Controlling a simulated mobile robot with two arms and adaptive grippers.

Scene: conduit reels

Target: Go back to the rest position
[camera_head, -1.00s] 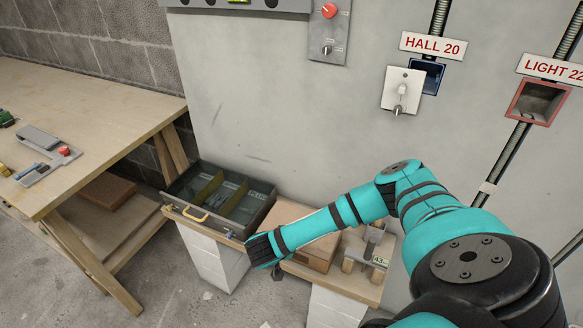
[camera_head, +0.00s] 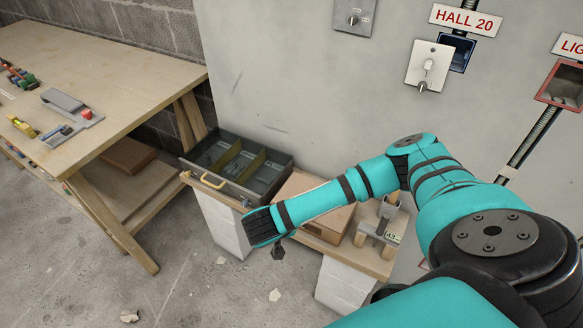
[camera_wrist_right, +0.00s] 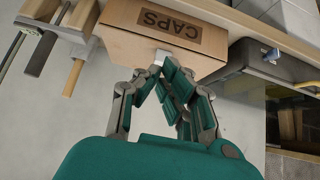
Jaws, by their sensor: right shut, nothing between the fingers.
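My right arm, teal with black bands, comes in from the right in the head view. Its gripper (camera_head: 278,252) points down in front of the low shelf and is mostly hidden behind the wrist. In the right wrist view the right gripper (camera_wrist_right: 160,68) has its fingers together, with nothing held. A cardboard box (camera_wrist_right: 175,30) marked CAPS lies just beyond the fingertips; I cannot tell whether they touch it. The same box (camera_head: 338,222) shows behind the forearm in the head view. My left gripper is not in view.
A workbench (camera_head: 150,85) with tools stands at left. The wall holds a switch plate (camera_head: 428,66) and open boxes. The floor between bench and shelf is mostly clear.

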